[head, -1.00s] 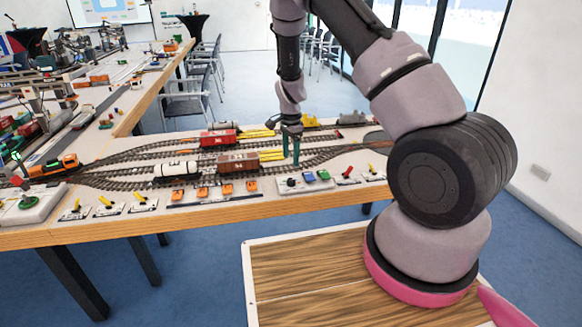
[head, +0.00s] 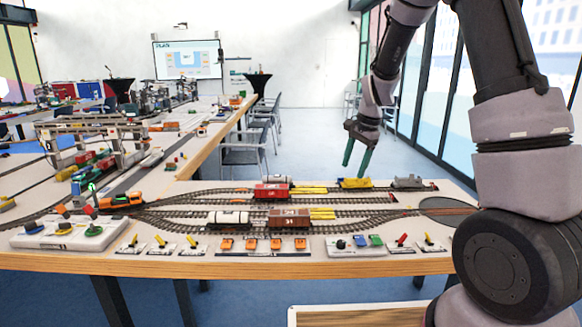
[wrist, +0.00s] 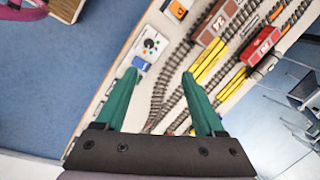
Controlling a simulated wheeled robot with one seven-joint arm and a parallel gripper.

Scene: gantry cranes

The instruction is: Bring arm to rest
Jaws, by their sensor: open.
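My gripper (head: 357,157) is in the air above the back right part of the model railway table (head: 300,265) in the head view. Its two green fingers are apart and hold nothing. In the wrist view my gripper (wrist: 160,82) shows the fingers spread, with track and the table edge below them. My arm reaches in from the right side of the head view.
A control box (head: 355,245) sits at the front edge. Gantry cranes (head: 85,135) stand at the left. Chairs (head: 245,150) are behind.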

